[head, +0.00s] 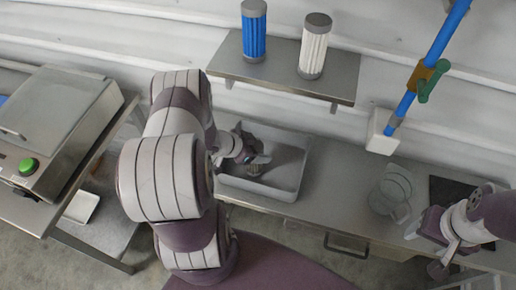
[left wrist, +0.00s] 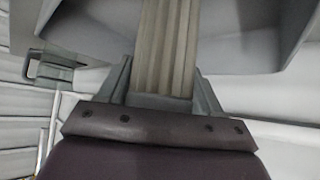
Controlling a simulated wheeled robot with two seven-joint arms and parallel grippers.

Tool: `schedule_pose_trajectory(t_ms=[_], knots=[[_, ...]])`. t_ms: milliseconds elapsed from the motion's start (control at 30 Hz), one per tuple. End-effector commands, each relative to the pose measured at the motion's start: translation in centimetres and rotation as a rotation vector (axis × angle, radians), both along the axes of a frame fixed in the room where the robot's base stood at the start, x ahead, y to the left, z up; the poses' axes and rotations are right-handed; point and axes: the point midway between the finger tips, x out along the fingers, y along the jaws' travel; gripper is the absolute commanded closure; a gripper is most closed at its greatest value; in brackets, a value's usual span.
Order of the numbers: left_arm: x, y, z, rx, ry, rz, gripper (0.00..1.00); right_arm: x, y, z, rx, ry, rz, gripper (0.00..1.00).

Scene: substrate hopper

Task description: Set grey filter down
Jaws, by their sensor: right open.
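The grey filter, a pleated grey-beige cylinder, stands between the fingers of my left gripper (head: 258,160) inside a grey bin (head: 292,185) on the steel counter. In the left wrist view the filter (left wrist: 166,45) fills the gap between both fingers (left wrist: 160,85), and the gripper looks shut on it. The filter's lower end and whether it touches the bin floor cannot be made out. My right gripper (head: 429,240) is open and empty over the right part of the counter.
A blue filter (head: 254,35) and a white filter (head: 313,50) stand on a wall shelf (head: 285,80) above the bin. A clear round vessel (head: 391,192) and a dark mat (head: 450,191) are at right. A blue pipe with a green-handled valve (head: 427,80) hangs above. A steel machine (head: 55,125) stands left.

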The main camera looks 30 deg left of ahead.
Motion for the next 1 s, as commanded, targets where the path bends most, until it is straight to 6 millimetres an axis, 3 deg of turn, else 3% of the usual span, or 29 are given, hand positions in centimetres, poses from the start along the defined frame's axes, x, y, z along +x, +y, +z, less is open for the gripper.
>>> schedule_pose_trajectory(t_ms=[33, 67, 467, 800, 1000], knots=[[0.0, 0.0, 0.0, 0.0, 0.0, 0.0, 0.2, 0.0, 0.0, 0.0, 0.0, 0.0, 0.0, 0.41], [0.0, 0.0, 0.0, 0.0, 0.0, 0.0, 0.1, 0.0, 0.0, 0.0, 0.0, 0.0, 0.0, 0.41], [-0.2, 0.2, 0.8, 0.001, 0.0, 0.002, 0.1, 0.0, 0.0, 0.4, 0.0, 0.0, 0.0, 0.41], [-4.8, 3.1, 6.3, 0.002, -0.001, 0.005, 0.1, 0.0, 0.0, 1.2, 0.0, 0.0, 0.0, 0.41], [-6.8, 4.2, 8.5, 0.001, -0.001, 0.003, 0.1, 0.0, 0.0, 1.4, 0.0, 0.0, 0.0, 0.41]])
